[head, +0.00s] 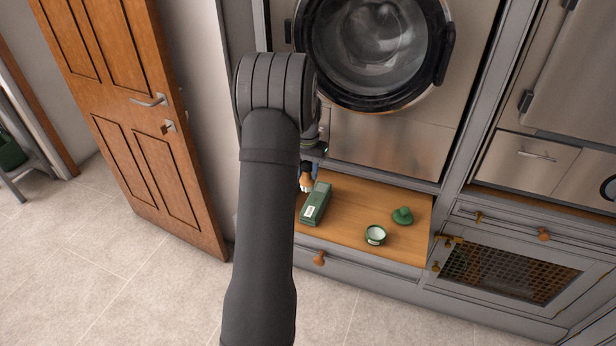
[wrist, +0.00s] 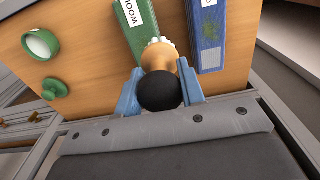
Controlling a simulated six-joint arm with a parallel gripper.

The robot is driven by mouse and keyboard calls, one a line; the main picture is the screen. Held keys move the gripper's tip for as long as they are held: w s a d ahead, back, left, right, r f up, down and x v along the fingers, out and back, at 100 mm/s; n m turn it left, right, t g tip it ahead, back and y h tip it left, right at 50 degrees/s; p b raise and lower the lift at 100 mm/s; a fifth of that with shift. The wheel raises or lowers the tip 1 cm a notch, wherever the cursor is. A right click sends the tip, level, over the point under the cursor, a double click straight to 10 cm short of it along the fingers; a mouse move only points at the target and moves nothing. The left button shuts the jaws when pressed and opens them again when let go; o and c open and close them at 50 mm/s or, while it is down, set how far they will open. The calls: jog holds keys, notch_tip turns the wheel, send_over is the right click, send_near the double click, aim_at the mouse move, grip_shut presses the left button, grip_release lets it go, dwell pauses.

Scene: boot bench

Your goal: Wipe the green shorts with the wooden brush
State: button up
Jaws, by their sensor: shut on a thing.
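My gripper (wrist: 159,68) is shut on the wooden brush (wrist: 158,55), which has a tan wooden body, a black rounded end and pale bristles. The brush (head: 306,183) also shows in the head view, partly hidden by my arm, over the left of the wooden shelf. I see no green shorts I can make out as such.
A blue box (wrist: 208,32) with a greenish patch lies right of the brush. A washer (head: 385,120) is above. A green thing (head: 10,150) is far left.

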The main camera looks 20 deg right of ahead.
aim_at(312, 182)
jog(key=shift+r, duration=1.9)
jog(key=shift+f, duration=0.1)
jog(key=shift+f, duration=3.4)
jog(key=shift+s+d+f, duration=0.55)
jog(key=shift+s+d, duration=0.05)
jog(key=shift+s, duration=0.05)
jog(key=shift+s+d, duration=1.4)
jog(key=shift+s, duration=0.05)
jog(key=shift+w+a+r, duration=0.15)
jog(key=shift+w+a, duration=1.95)
jog(key=shift+w, duration=0.05)
jog(key=shift+r, duration=3.9)
